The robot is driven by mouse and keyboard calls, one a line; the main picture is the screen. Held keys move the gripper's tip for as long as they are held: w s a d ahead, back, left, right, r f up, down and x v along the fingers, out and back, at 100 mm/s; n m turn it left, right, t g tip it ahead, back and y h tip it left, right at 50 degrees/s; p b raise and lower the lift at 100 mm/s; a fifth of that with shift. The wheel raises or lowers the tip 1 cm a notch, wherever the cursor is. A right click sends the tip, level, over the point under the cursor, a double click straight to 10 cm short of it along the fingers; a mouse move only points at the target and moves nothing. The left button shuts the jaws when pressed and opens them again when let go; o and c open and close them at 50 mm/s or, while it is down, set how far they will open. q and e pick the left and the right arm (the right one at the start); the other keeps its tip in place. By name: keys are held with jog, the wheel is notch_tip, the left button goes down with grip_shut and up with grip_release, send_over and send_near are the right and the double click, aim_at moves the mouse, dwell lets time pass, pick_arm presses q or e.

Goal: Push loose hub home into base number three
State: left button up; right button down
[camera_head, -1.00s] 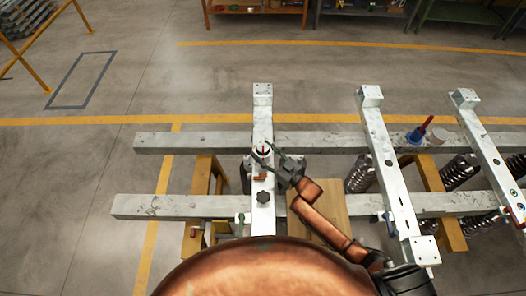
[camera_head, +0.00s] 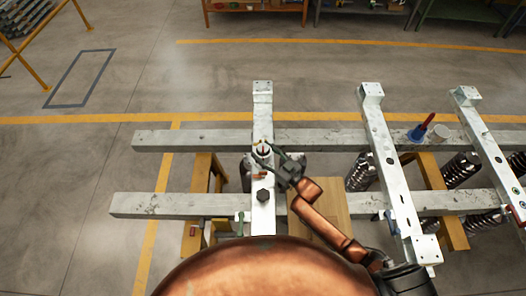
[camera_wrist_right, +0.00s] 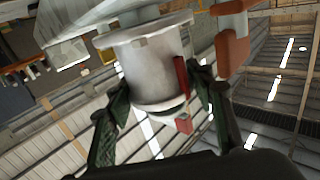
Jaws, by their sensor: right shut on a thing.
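The hub is a pale metal cylinder with a wide flange. It shows large in the right wrist view (camera_wrist_right: 150,72) and small in the head view (camera_head: 261,150), on the leftmost pale crossbeam (camera_head: 263,112). My right gripper (camera_head: 272,152) is shut on the hub, with its green fingers on either side of it in the right wrist view (camera_wrist_right: 160,90). In that view the flange lies close against a pale beam surface; I cannot tell whether there is a gap. No number is readable on any base. My left gripper is not in view.
A dark hex-shaped piece (camera_head: 263,195) sits on the same crossbeam, nearer me. Two long grey beams (camera_head: 160,206) run under the crossbeams. A blue-and-red tool (camera_head: 419,130) and several coil springs (camera_head: 361,172) are to the right. Open floor lies left.

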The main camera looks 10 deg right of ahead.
jog(key=shift+a+f+b, duration=0.1)
jog(key=shift+f+b, duration=0.1)
jog(key=shift+b, duration=0.1)
jog(key=c, duration=1.2)
grip_release()
jog(key=o, duration=0.3)
jog(key=shift+f, duration=0.15)
jog(key=shift+o, duration=0.2)
jog(key=shift+s+f, duration=0.1)
jog(key=shift+f, duration=0.3)
jog(key=v, duration=1.2)
jog(key=shift+r, duration=0.3)
jog(key=shift+r, duration=0.1)
